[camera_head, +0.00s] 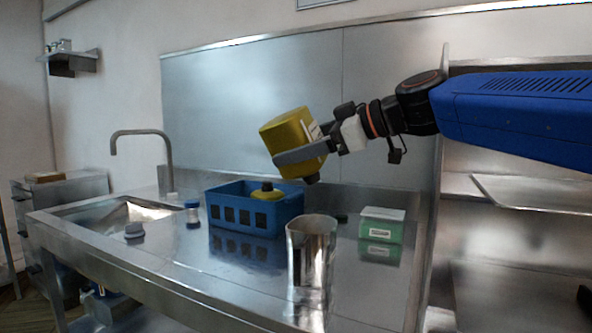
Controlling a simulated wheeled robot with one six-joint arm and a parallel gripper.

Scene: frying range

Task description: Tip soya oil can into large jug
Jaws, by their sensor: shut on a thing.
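A yellow can (284,134) with a pale label and a dark cap is held in the air by my gripper (299,152). My gripper is shut around its body. The can is tilted, with its capped end pointing down and to the right. A large shiny metal jug (311,255) stands upright on the steel counter. The can's low end is above the jug's mouth in the picture, with a gap between them. No oil stream shows. The can's lettering is too small to read.
A blue crate (232,217) behind the jug's left holds another yellow can (267,193). A green-and-white box (381,225) stands right of the jug. A small blue-capped jar (192,213) stands near the sink (125,212). A faucet (155,133) rises behind it. The counter's front is clear.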

